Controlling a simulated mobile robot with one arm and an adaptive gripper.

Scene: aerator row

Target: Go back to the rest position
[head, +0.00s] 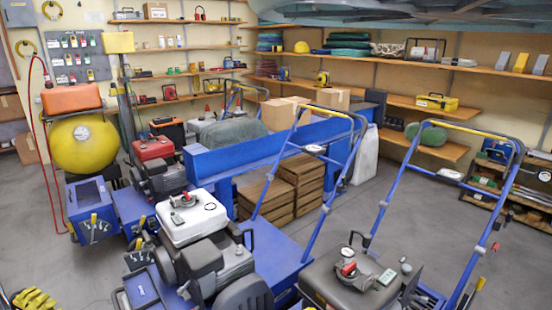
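My gripper does not show in the head view, so I cannot see whether it is open or holds anything. The task names no other object. The view looks down on a row of blue walk-behind machines. The nearest one (197,217) has a white-topped engine with a small red-and-black part on top. Another machine (352,280) at the bottom right has a dark grey cover with a red-knobbed part and small items on it. Its blue handlebar (498,205) rises at the right.
A yellow tank (82,144) stands at the left, with an orange case (71,98) above it. Loaded shelves (400,65) line the walls. Grey floor (400,180) is open between crates and right handlebar.

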